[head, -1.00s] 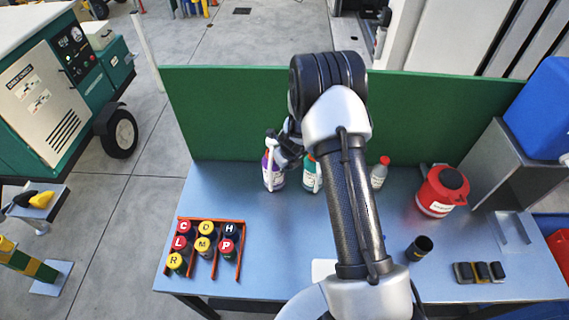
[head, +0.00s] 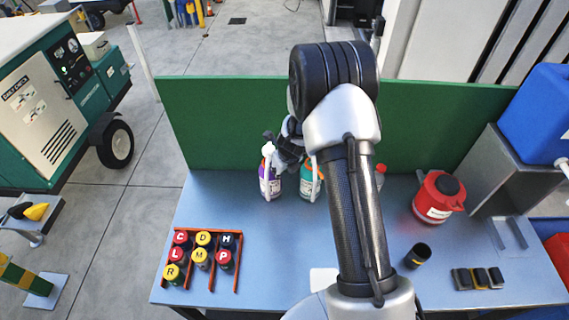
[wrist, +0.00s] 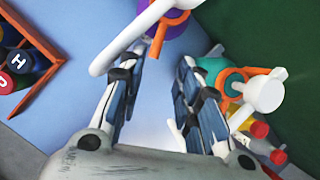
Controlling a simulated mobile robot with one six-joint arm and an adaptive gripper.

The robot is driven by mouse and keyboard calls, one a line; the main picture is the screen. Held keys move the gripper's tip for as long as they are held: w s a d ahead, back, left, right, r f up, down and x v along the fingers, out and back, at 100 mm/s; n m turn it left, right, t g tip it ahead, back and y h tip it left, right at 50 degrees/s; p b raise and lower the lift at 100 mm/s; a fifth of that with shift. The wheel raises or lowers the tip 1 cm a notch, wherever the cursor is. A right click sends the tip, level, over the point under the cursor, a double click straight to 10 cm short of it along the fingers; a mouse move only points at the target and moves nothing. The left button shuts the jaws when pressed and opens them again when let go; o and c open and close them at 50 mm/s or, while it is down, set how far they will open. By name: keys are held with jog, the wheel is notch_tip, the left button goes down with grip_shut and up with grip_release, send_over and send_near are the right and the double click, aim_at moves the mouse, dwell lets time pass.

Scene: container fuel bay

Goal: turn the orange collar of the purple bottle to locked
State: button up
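The purple bottle (head: 269,184) stands upright on the blue table near the green back panel, with a white sprayer head on top. In the wrist view the purple bottle (wrist: 160,35) is at the top, seen from above. Its orange collar (wrist: 174,19) has a tab pointing down toward my fingers; the white sprayer arm covers part of it. My gripper (wrist: 164,55) is open, its fingertips just short of the collar, with the tab's end near the gap. Contact cannot be told. In the head view my gripper (head: 287,153) is beside the bottle's top right.
A teal bottle (head: 307,185) with its own orange collar (wrist: 238,78) stands close on the right, near my right finger. A red-capped bottle (head: 380,172) is mostly behind my arm. A red can (head: 433,202) stands right; a rack (head: 238,270) of lettered jars is front left.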

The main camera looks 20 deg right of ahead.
jog(key=v, duration=0.7)
dwell(0.3)
jog(key=s+a+r+n+y+b, duration=0.1)
jog(key=s+a+r+n+b, duration=0.3)
jog(key=s+n+b, duration=0.3)
jog(key=s+a+r+n+b, duration=0.35)
jog(key=s+n+b, duration=0.25)
jog(key=n, duration=0.4)
jog(key=s+f+n+b, duration=0.3)
jog(key=s+n+b, duration=0.2)
jog(key=s+n, duration=0.3)
jog(key=s+a+f+n+b, duration=0.1)
jog(key=s+f+n+b, duration=0.2)
jog(key=s+n+b, duration=0.2)
jog(key=s+n, duration=0.3)
jog(key=s, duration=0.3)
jog(key=shift+h, duration=0.4)
jog(key=shift+s, duration=0.15)
